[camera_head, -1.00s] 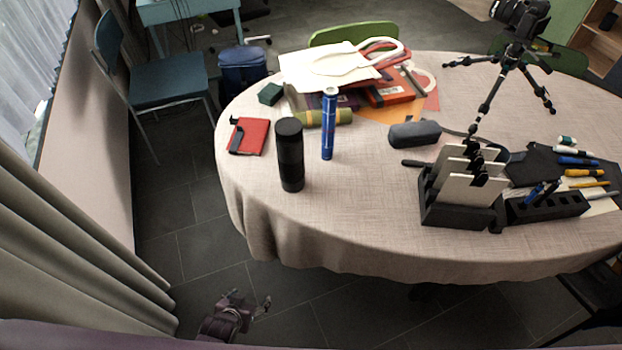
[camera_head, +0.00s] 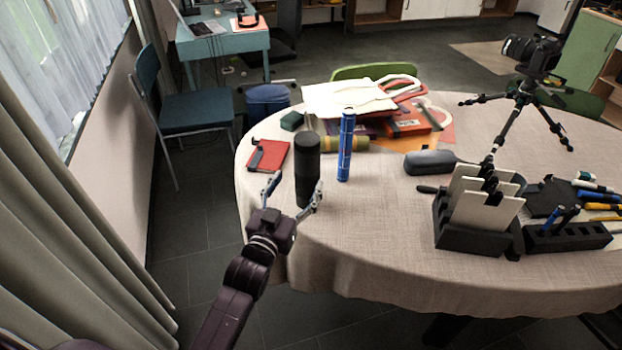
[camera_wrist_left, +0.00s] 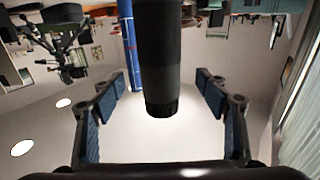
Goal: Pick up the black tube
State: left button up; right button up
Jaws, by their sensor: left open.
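The black tube (camera_head: 307,168) stands upright near the left edge of the round table (camera_head: 370,240). My left gripper (camera_head: 294,190) is open at the tube, with one finger to its left and one at its lower right. In the left wrist view the tube (camera_wrist_left: 164,60) shows between the two open fingers (camera_wrist_left: 160,95), with a gap on each side. The picture does not show the pads touching it. My right gripper is not in view.
A blue tube (camera_head: 345,145) stands close to the right of the black one. A red notebook (camera_head: 268,155) lies to the left. Behind are a rolled olive case (camera_head: 352,144) and a bag pile. A black holder (camera_head: 470,235) stands at the right, before a camera tripod (camera_head: 507,128).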

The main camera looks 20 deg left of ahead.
aim_at(303, 173)
pick_arm(q)
jog(key=w, duration=0.7)
jog(key=shift+w+d+f+p, duration=0.2)
jog(key=shift+f+p, duration=0.05)
jog(key=shift+p, duration=0.15)
jog(key=c, duration=1.4)
jog(key=shift+r, duration=0.15)
jog(key=shift+c, duration=0.7)
